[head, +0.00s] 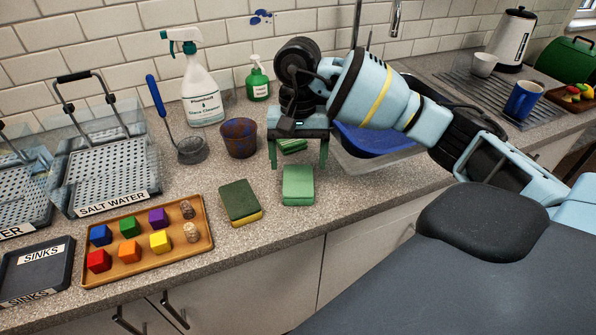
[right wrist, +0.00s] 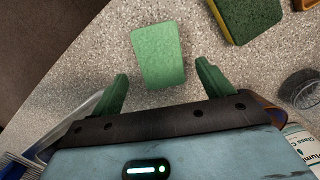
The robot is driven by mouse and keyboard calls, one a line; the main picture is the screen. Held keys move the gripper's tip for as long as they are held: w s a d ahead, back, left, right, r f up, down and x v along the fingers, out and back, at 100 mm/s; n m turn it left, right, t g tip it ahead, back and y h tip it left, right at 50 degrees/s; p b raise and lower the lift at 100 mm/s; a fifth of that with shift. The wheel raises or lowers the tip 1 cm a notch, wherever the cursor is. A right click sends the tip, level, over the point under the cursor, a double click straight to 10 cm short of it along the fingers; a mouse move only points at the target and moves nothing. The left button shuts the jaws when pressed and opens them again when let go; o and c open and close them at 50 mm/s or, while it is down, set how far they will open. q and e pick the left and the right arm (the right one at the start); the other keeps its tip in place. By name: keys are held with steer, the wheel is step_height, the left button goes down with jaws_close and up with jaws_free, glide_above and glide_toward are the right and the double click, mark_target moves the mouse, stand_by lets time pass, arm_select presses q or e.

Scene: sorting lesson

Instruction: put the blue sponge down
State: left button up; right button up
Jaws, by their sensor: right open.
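I see no blue sponge. A light green sponge (head: 298,187) lies flat on the speckled counter near its front edge, and it also shows in the right wrist view (right wrist: 161,52). My right gripper (head: 298,164) is open just behind this sponge, fingers pointing down and apart; nothing is held between them. In the right wrist view its fingertips (right wrist: 162,72) are spread on either side of the sponge's near end. A dark green and yellow sponge (head: 240,203) lies to the left. My left gripper is out of view.
A wooden tray (head: 205,243) of coloured cubes and stones stands left. A brown pot (head: 239,138), a spray bottle (head: 200,95) and a green pump bottle (head: 258,80) stand behind. A blue basin (head: 372,140) sits in the sink right of the gripper.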

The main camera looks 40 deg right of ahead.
mark_target(298, 174)
step_height(298, 174, up, 7)
steer(key=shift+w+d, duration=0.25)
steer(key=shift+w, duration=0.1)
stand_by(0.5)
